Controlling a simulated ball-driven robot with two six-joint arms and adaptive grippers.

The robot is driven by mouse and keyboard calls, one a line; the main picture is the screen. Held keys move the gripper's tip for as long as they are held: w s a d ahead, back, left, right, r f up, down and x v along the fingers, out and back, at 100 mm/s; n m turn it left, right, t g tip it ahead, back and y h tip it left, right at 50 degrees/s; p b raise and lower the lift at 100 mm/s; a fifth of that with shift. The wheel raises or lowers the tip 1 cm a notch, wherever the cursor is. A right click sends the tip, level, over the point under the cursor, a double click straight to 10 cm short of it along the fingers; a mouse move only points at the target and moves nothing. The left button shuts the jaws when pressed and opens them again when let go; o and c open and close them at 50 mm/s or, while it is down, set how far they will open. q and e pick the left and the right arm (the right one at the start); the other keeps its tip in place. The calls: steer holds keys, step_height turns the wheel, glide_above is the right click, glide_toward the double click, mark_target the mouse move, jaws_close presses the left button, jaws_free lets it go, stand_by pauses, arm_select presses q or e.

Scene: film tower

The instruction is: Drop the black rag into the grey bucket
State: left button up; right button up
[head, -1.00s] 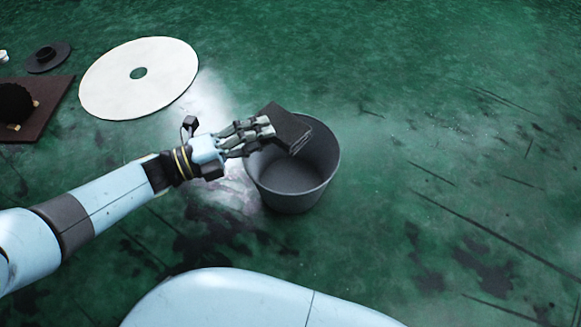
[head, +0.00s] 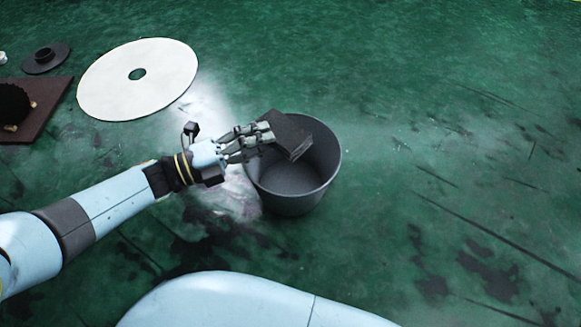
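The black rag (head: 289,137) looks like a dark folded square. It is between the fingertips of my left gripper (head: 267,137), which is shut on it. The gripper reaches in from the left and holds the rag over the back left part of the grey bucket (head: 308,201). The bucket stands upright on the green floor, and its visible inside is empty. The rag and fingers hide part of the bucket's back left rim. My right gripper is not in view.
A large white disc (head: 108,82) with a centre hole lies at the upper left. A small dark round piece (head: 60,66) and a brown board (head: 60,97) with a black round thing on it (head: 10,104) are further left. The floor right of the bucket is clear.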

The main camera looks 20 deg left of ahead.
arm_select(q)
steer(key=o, duration=0.5)
steer(key=shift+c, duration=0.2)
steer(key=v, duration=1.2)
